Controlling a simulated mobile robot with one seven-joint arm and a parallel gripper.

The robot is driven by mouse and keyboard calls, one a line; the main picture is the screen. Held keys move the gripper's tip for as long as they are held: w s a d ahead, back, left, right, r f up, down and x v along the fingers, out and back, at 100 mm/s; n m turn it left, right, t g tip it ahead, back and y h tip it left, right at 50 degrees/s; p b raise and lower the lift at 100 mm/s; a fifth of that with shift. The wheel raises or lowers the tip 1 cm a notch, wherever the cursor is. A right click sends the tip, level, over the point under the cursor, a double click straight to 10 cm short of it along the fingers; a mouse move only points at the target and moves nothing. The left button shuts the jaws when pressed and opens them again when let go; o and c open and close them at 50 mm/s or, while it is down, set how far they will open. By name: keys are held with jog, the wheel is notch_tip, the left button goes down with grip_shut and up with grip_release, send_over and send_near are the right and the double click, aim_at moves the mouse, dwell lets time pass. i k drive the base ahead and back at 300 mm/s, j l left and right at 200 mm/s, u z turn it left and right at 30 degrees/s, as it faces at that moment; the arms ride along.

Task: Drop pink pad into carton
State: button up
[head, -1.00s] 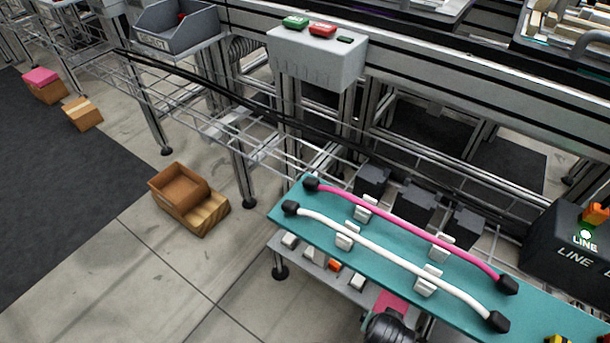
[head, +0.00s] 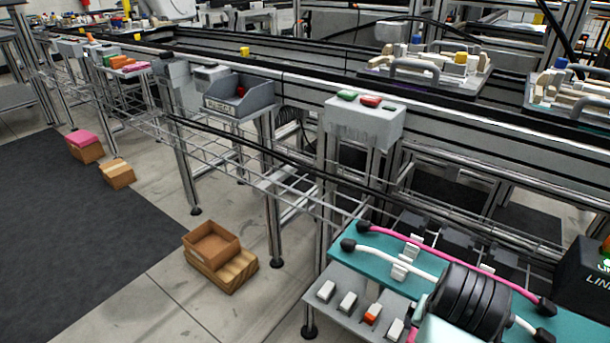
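An open-topped brown carton (head: 212,242) sits on a wooden block on the floor, left of the bench; its inside looks empty. A small pink patch (head: 412,336) shows at the bottom edge beside my arm, mostly cut off; it may be the pink pad. Another pink flat piece (head: 81,137) lies on a brown box at the far left. My arm's black ringed joint and a pale link cover part of the teal board at the lower right. My gripper's fingers do not show, so what they hold cannot be seen.
A taped box (head: 117,173) stands on the floor near the dark mat (head: 60,220). The teal board (head: 375,262) carries pink and white hoses above a grey shelf (head: 335,308) of small blocks. Bench legs and wire rails stand behind the carton. Floor around the carton is clear.

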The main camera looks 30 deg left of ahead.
aim_at(217, 249)
jog(key=u, duration=1.3)
jog(key=i+l+u, duration=0.25)
jog(key=l+u, duration=0.25)
jog(key=i+l+u, duration=0.25)
jog(key=k+l, duration=0.1)
